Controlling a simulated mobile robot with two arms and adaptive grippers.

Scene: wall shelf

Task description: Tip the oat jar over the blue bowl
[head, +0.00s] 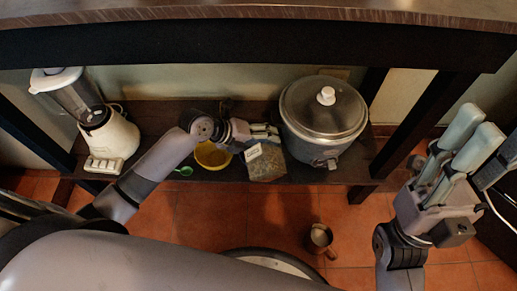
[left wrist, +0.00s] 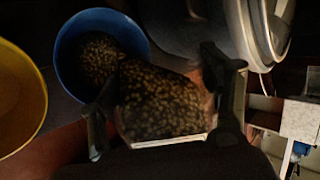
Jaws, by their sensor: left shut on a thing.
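My left gripper (head: 270,137) is shut on the oat jar (head: 266,165), in front of the big pot. In the left wrist view, the clear jar (left wrist: 165,105) lies between the two fingers (left wrist: 165,100), with brown pieces along its inside. Its far end reaches over the near right rim of the blue bowl (left wrist: 65,52). Similar brown pieces (left wrist: 98,55) lie in the bowl. I cannot tell whether any are falling now. The blue bowl is not clearly visible in the head view. My right gripper (head: 462,150) is raised at the right, apart from everything; its opening is unclear.
A yellow bowl (head: 210,157) stands left of the jar, beside a green spoon (head: 185,171). A large lidded pot (head: 323,108) stands close right. A blender (head: 100,130) is at the left. A mug (head: 319,238) sits on the floor. The tabletop (head: 260,12) overhangs the shelf.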

